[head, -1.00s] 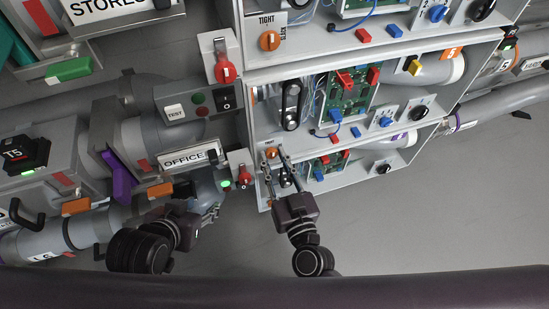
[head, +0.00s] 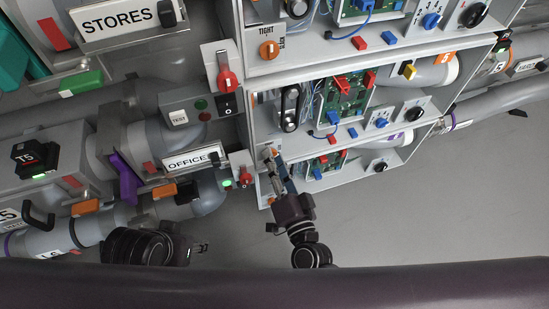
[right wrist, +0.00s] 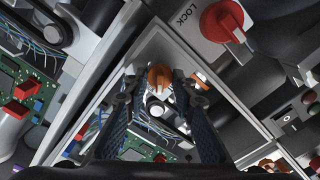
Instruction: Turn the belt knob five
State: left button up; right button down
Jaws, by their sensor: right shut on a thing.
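The belt knob (right wrist: 159,77) is a small orange knob on a pale panel. In the head view my right gripper (head: 272,160) reaches up to that panel from below. An orange marker with a 5 (head: 448,58) sits at the right end of the middle bay. My left gripper (head: 203,248) is low on the left, apart from everything; its fingers are too small to read.
Another orange knob (head: 269,50), marked TIGHT and SLACK, is in the bay above. A red lock switch (head: 244,178) stands close left of my right gripper. Green circuit boards (head: 345,95) and a belt drive (head: 291,107) fill the bay. Grey floor is clear at lower right.

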jog(key=shift+f+m, duration=0.1)
jog(key=shift+m, duration=3.7)
jog(key=c, duration=1.9)
grip_release()
jog(key=v, duration=1.2)
